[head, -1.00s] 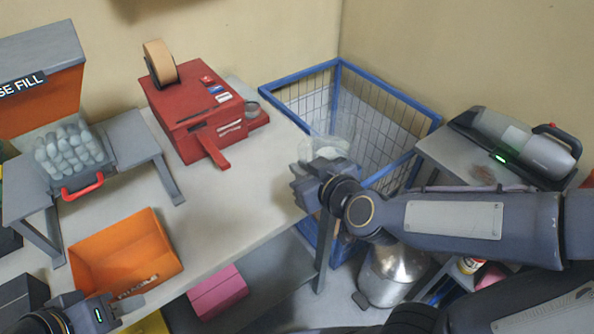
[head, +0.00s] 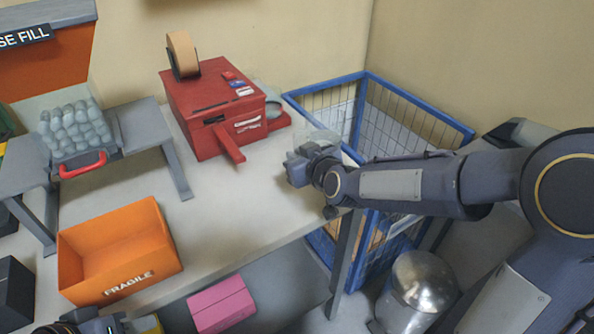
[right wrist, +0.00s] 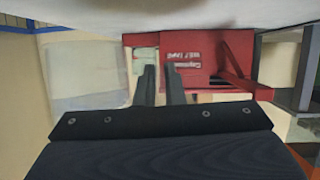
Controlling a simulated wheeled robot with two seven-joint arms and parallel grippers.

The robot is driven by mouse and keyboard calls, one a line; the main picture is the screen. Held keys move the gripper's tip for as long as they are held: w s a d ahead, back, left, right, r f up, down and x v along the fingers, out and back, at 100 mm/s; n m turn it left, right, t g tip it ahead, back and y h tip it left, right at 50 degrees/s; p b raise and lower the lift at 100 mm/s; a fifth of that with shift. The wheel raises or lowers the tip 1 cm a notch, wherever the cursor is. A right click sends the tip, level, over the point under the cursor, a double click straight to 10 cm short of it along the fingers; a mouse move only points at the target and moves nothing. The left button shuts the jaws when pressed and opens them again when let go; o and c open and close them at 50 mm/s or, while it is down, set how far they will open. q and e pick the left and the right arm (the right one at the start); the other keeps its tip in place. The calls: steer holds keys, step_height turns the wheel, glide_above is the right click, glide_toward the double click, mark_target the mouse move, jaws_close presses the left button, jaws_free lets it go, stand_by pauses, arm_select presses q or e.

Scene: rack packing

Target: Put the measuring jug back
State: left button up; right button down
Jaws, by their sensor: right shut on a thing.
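The measuring jug (head: 320,138) is a clear, faint vessel just beyond my right gripper (head: 302,165), at the right end of the white packing table (head: 240,205). My right gripper is shut on the jug. In the right wrist view its two fingers (right wrist: 164,86) are close together, with a translucent shape beside them that looks like the jug (right wrist: 85,75). I cannot tell whether the jug touches the tabletop. My left gripper (head: 95,325) shows only partly at the bottom left edge, below the orange bin; its fingers are not clear.
A red tape machine (head: 215,115) stands behind the jug, left of it. A blue wire crate (head: 355,78) stands past the table's right edge. The orange FRAGILE bin (head: 125,280) is at the front left. A metal canister (head: 420,285) is below right. The middle tabletop is clear.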

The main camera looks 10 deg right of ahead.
steer(key=shift+w+f+b, duration=0.2)
steer(key=shift+f+b, duration=0.3)
steer(key=shift+f, duration=1.15)
steer(key=shift+f, duration=0.2)
steer(key=c, duration=1.5)
jaws_free()
